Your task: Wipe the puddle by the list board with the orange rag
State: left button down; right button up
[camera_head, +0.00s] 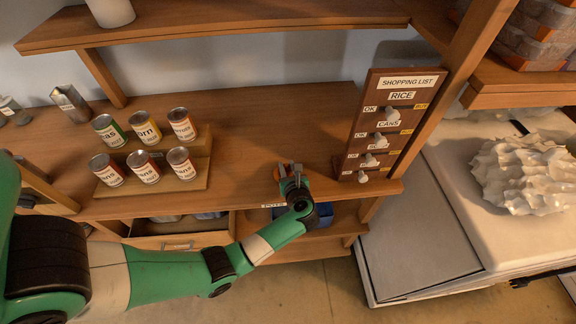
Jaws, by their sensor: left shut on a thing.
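My left gripper (289,176) reaches over the front edge of the wooden counter, a little left of the list board. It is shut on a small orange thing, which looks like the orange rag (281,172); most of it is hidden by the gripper. The list board (402,70), labelled "SHOPPING LIST", stands upright at the counter's right end with white knobs beside the rows. I cannot make out the puddle on the counter. My right gripper is not in view.
Several cans (146,131) stand on a two-step wooden riser (196,180) at left. A metal carton (71,103) is at the far left. The counter (265,120) between riser and board looks clear. A shelf (220,25) hangs above; an open drawer (180,241) is below.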

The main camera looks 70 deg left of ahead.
pick_arm(q)
notch_tip(320, 180, up, 4)
jog(key=shift+w+d+f+p, duration=0.1)
jog(key=shift+w+p, duration=0.05)
jog(key=shift+p, duration=0.9)
jog(key=shift+r+p, duration=1.8)
jog(key=shift+r, duration=0.35)
